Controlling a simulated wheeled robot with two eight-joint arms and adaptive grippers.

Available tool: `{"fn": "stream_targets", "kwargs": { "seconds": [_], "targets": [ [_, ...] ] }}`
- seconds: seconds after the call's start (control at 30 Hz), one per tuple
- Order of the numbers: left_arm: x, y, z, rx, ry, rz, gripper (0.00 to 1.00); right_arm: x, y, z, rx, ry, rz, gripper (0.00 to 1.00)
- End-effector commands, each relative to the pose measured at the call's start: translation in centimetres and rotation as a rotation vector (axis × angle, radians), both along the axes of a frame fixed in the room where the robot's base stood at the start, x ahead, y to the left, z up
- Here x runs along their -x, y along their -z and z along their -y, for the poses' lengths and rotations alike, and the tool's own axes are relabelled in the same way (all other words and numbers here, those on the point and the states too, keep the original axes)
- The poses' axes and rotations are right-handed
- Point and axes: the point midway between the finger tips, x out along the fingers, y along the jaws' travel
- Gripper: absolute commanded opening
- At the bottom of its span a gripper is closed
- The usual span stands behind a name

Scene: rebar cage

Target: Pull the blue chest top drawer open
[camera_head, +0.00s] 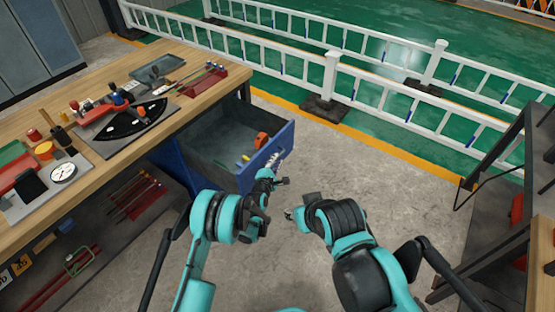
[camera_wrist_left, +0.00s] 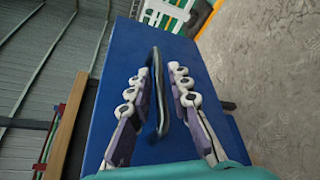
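The blue chest (camera_head: 172,162) stands under the workbench, and its top drawer (camera_head: 276,152) is pulled well out, its inside open to view. In the left wrist view the blue drawer front (camera_wrist_left: 118,75) carries a dark upright handle (camera_wrist_left: 158,70). My left gripper (camera_head: 277,165) is at the drawer front. In the wrist view its fingers (camera_wrist_left: 162,75) lie on either side of the handle and close in on it. My right gripper (camera_head: 289,213) hangs apart from the drawer, over the floor; its fingers are too small to read.
An orange item (camera_head: 262,139) and small yellow and green items lie in the drawer. Tools crowd the wooden workbench (camera_head: 190,60). A white fence (camera_head: 330,75) stands behind, and a dark rack (camera_head: 510,190) is at right. Grey floor (camera_head: 350,160) between is clear.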

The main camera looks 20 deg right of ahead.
Motion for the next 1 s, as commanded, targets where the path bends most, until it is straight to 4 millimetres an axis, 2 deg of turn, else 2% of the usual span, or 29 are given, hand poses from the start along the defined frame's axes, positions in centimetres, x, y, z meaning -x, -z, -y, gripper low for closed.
{"fn": "stream_targets", "kwargs": {
  "seconds": [0.2,0.37,1.0],
  "targets": [
    [3.2,-0.8,-2.0,0.0,0.001,-0.001,0.19,0.0,0.0,0.0,0.0,0.0,0.0,0.4],
    [4.4,-1.1,-2.8,0.0,0.001,-0.001,0.19,0.0,0.0,0.0,0.0,0.0,0.0,0.4],
    [4.6,-1.2,-2.9,0.0,0.001,0.0,0.19,0.0,0.0,0.0,0.0,0.0,0.0,0.4]
  ]
}}
